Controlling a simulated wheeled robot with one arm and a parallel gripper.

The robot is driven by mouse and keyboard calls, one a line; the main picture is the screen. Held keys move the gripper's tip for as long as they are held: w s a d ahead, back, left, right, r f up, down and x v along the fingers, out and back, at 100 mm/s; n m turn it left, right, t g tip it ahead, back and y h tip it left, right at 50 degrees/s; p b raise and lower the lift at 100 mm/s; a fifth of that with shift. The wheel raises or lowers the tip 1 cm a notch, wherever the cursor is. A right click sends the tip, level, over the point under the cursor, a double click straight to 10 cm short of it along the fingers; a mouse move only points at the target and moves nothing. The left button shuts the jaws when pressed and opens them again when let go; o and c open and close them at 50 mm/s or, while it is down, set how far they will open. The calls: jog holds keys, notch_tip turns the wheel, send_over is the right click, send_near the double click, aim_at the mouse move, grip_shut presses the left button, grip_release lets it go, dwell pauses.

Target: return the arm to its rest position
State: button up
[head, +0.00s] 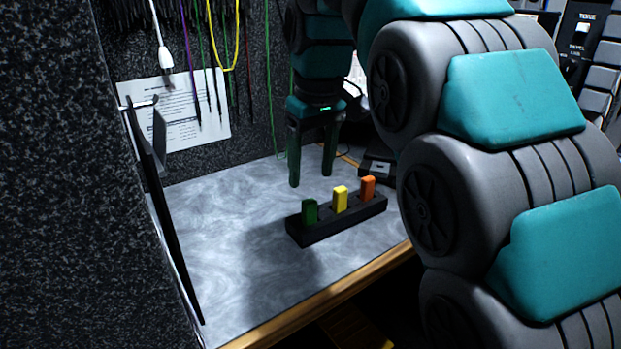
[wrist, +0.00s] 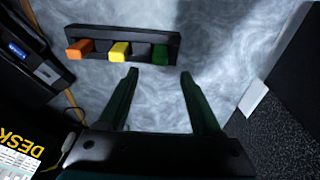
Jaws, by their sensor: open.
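My gripper (head: 311,170) points down above the grey marbled desk (head: 215,250), behind the black block in the head view. Its two dark green fingers are apart with nothing between them. The black block (head: 322,229) sits on the desk and holds a green peg (head: 310,212), a yellow peg (head: 340,199) and an orange peg (head: 368,187), all upright in a row. In the wrist view the block (wrist: 143,39) lies ahead of the open fingertips (wrist: 159,73), apart from them.
A black device (head: 378,165) stands at the desk's right back. A thin dark panel (head: 165,210) rises at the left edge. Cables (head: 235,40) hang along the back wall beside a printed sheet (head: 180,115). The desk's left part is bare.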

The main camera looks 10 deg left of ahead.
jog(key=shift+d+r, duration=0.15)
jog(key=shift+r, duration=0.05)
dwell(0.3)
jog(key=s+d+f+m+g, duration=0.1)
jog(key=s+d+f+m, duration=0.3)
jog(key=d, duration=0.5)
jog(key=s+d+f+m, duration=0.1)
jog(key=s+d+f, duration=0.35)
jog(key=d, duration=0.35)
jog(key=s+d+f+m+g, duration=0.1)
jog(key=s+d+f+m, duration=0.1)
jog(key=s+d+f, duration=0.3)
jog(key=s+d+f+m+h, duration=0.1)
jog(key=s+d+f, duration=0.4)
jog(key=s+f, duration=0.6)
jog(key=shift+s+d+m+g, duration=0.4)
jog(key=shift+s+m, duration=0.4)
jog(key=shift+s, duration=0.25)
